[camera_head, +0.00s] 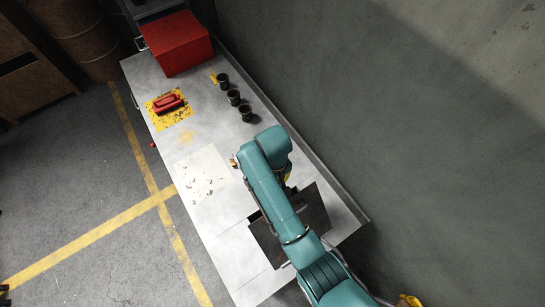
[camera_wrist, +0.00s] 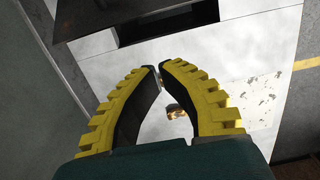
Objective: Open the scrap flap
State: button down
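A dark flat panel that looks like the scrap flap (camera_head: 312,208) lies at the near end of the grey bench, partly covered by my arm. A black slot (camera_head: 255,217) shows along its left edge. In the wrist view the dark panel (camera_wrist: 85,15) and the black slot (camera_wrist: 165,22) are at the top, beyond my fingertips. My gripper (camera_wrist: 160,68) has yellow ribbed fingers with black inner faces. Its tips come together with nothing held between them, apart from the panel. In the head view my arm mostly hides the gripper. I see no handle clearly.
A small orange-brown object (camera_wrist: 177,112) lies on the bench below my fingers. A wall runs along the right.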

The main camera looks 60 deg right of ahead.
jog(key=s+a+f+p, duration=0.1)
jog(key=s+f+p, duration=0.1)
jog(key=f, duration=0.4)
jog(key=shift+s+a+p, duration=0.35)
jog(key=shift+s+p, duration=0.05)
jog(key=shift+s, duration=0.15)
